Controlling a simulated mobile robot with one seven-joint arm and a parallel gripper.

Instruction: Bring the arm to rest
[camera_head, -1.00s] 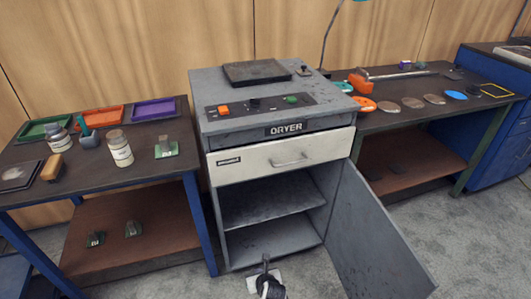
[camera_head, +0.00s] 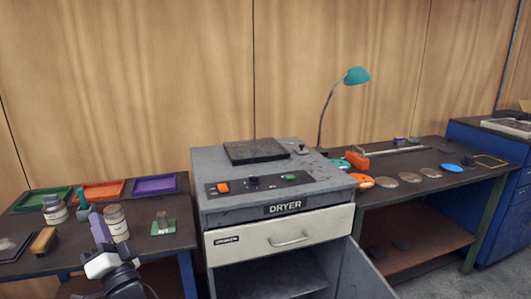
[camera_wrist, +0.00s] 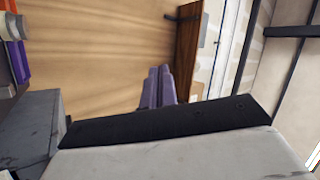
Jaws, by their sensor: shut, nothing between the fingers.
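My gripper (camera_head: 96,217) is in the lower left of the head view, pointing up, in front of the left table. Its two purple fingers are together and empty. They also show side by side at the middle of the wrist view (camera_wrist: 159,72), against the wood wall, with nothing between them. My gripper overlaps a white jar (camera_head: 116,222) in the head view, but whether they touch cannot be told.
The left table carries green, orange and purple trays (camera_head: 153,184), jars and a brush (camera_head: 43,241). The dryer (camera_head: 285,208) stands in the middle with its door (camera_head: 365,275) open. The right bench holds a teal lamp (camera_head: 356,75) and several discs (camera_head: 410,178).

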